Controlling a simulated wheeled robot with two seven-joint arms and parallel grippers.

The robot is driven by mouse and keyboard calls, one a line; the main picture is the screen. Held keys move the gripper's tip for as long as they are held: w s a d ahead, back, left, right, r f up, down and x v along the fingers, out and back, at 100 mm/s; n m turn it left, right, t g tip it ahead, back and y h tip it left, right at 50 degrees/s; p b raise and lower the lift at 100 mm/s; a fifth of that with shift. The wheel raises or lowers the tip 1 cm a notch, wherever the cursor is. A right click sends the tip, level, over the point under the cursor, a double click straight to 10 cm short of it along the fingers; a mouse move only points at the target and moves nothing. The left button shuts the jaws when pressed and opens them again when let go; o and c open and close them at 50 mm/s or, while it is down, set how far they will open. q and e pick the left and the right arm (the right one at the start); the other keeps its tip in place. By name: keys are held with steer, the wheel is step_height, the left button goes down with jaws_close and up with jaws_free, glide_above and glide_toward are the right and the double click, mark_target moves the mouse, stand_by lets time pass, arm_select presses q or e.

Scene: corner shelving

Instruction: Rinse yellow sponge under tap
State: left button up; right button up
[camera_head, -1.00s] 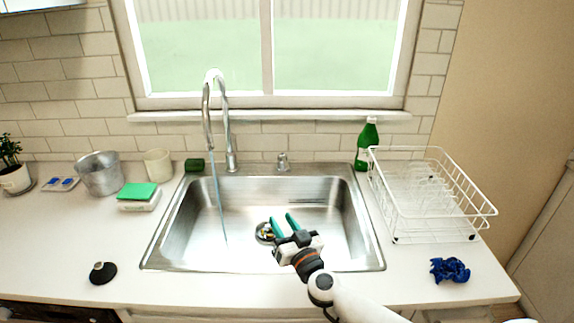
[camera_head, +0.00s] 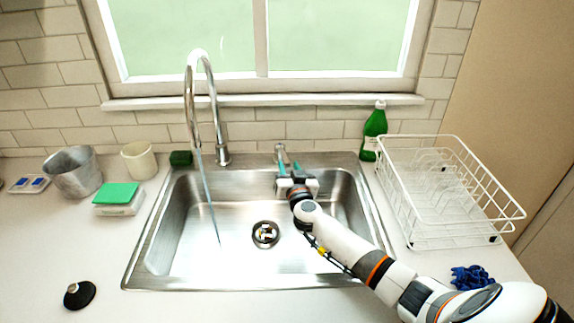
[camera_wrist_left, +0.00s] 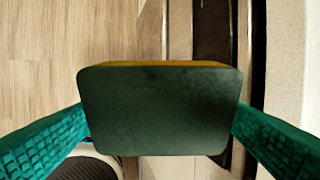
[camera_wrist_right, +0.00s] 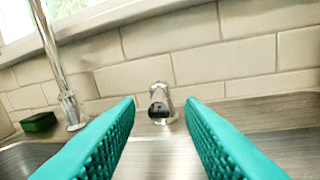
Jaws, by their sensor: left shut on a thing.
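The yellow sponge (camera_wrist_left: 160,108) shows in the left wrist view as a dark green scouring face with a thin yellow edge along its top. My left gripper (camera_wrist_left: 160,125) is shut on it, one teal finger at each side; it is outside the head view. The chrome tap (camera_head: 203,100) stands behind the sink (camera_head: 190,235), and a stream of water (camera_head: 208,205) falls from it into the basin. My right gripper (camera_head: 289,168) is open and empty at the sink's back edge. The small tap handle (camera_wrist_right: 159,103) shows between its fingers, just ahead of them.
A dark green sponge (camera_head: 181,159) sits left of the tap base. A green-topped sponge block (camera_head: 117,198), white cup (camera_head: 139,160) and metal pot (camera_head: 73,172) stand at left. A green bottle (camera_head: 373,132), dish rack (camera_head: 450,192) and blue cloth (camera_head: 472,277) are at right.

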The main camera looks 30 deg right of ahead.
mark_target(283, 155)
steer(key=shift+r+x, duration=0.2)
steer(key=shift+x, duration=1.15)
jaws_close()
